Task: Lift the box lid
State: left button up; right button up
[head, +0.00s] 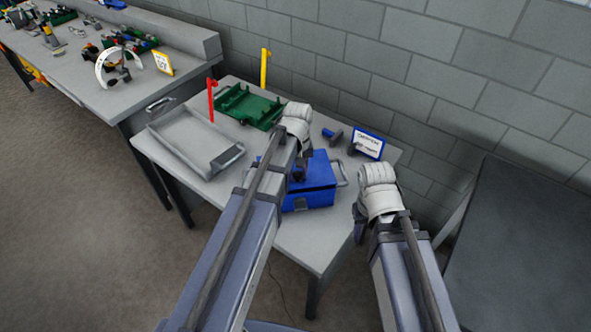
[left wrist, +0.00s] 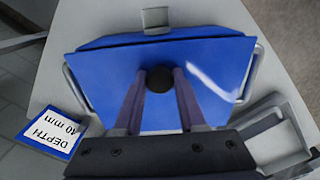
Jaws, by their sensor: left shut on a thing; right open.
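A blue box (head: 309,201) with a blue lid (head: 322,172) stands on the light grey table, with a grey latch on its front and grey handles at its sides. In the left wrist view the lid (left wrist: 215,70) fills the middle, with a round black knob (left wrist: 159,79) on top. My left gripper (left wrist: 159,88) is over the lid, its two fingers shut on the knob. In the head view my left gripper (head: 299,172) is partly hidden by its own arm.
A grey tray (head: 172,146) lies left of the box. A green bin (head: 248,108), red post (head: 210,101) and yellow post (head: 264,69) stand behind. A blue-framed sign (head: 367,144) stands at the back right. A block wall closes the back.

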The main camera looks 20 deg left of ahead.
pick_arm(q)
jog(key=shift+w+a+r+p, duration=0.2)
jog(key=shift+w+r+p, duration=0.25)
jog(key=shift+r+p, duration=0.45)
jog(key=shift+w+a+r+p, duration=0.25)
jog(key=shift+w+r+p, duration=0.25)
jog(key=shift+r+p, duration=0.4)
jog(key=shift+w+a+r+p, duration=0.2)
jog(key=shift+w+r+p, duration=0.25)
jog(key=shift+r+p, duration=0.45)
jog(key=shift+r, duration=0.1)
jog(key=shift+w+a+r+p, duration=0.3)
jog(key=shift+w+r+p, duration=0.15)
jog(key=shift+w+r, duration=0.25)
jog(key=shift+w+a+r+p, duration=0.4)
jog(key=shift+w+r+p, duration=0.15)
jog(key=shift+w, duration=0.3)
jog(key=shift+w+a+r+p, duration=0.45)
jog(key=shift+w+r+p, duration=0.1)
jog(key=shift+w, duration=0.35)
jog(key=shift+w+a+r+p, duration=0.45)
jog(key=shift+w+p, duration=0.1)
jog(key=shift+w, duration=0.4)
